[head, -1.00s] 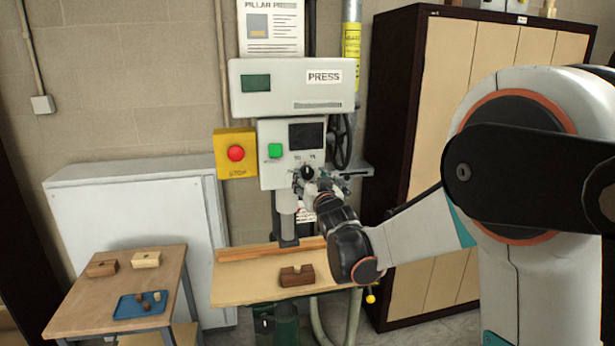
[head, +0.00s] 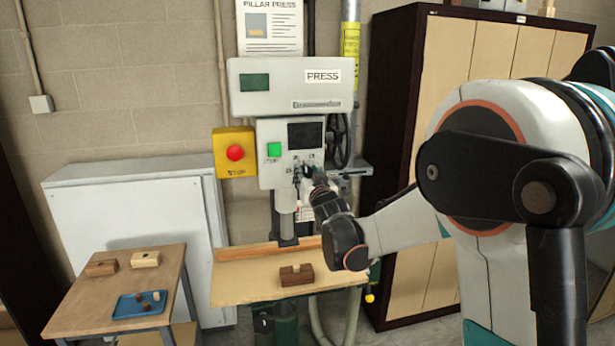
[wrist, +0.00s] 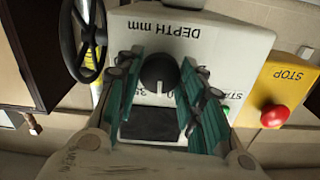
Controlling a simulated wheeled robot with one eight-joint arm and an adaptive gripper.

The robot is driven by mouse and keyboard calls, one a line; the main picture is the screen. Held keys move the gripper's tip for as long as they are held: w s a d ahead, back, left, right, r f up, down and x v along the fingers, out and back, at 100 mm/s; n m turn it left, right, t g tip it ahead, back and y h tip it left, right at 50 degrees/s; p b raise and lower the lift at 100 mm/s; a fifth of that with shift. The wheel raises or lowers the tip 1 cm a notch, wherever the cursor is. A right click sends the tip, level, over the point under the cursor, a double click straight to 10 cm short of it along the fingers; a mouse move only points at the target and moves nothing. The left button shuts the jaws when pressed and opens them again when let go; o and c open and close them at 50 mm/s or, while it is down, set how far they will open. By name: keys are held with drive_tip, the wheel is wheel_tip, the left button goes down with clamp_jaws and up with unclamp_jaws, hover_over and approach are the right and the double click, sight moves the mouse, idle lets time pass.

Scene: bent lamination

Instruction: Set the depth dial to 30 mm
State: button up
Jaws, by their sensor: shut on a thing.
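My gripper (wrist: 161,84) is shut on the dial, with a teal finger on each side. In the head view, my gripper (head: 308,179) is at the front panel of the press (head: 268,155) and largely hides the dial.
The yellow stop box (head: 234,153) with its red button is left of the panel, beside the green start button (head: 273,149). A handwheel (head: 338,140) is to the right. A notched brown block (head: 297,280) lies on the press table (head: 240,284). A side table (head: 95,298) holds blocks and a blue tray.

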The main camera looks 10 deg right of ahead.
drive_tip(key=n+b, duration=0.1)
drive_tip(key=n, duration=0.2)
drive_tip(key=shift+f, duration=0.15)
drive_tip(key=shift+n+b, duration=0.5)
drive_tip(key=shift+n, duration=0.6)
drive_tip(key=o, duration=1.1)
drive_tip(key=shift+c, duration=0.2)
drive_tip(key=shift+s, duration=0.15)
drive_tip(key=s, duration=1.1)
drive_tip(key=shift+s, duration=0.35)
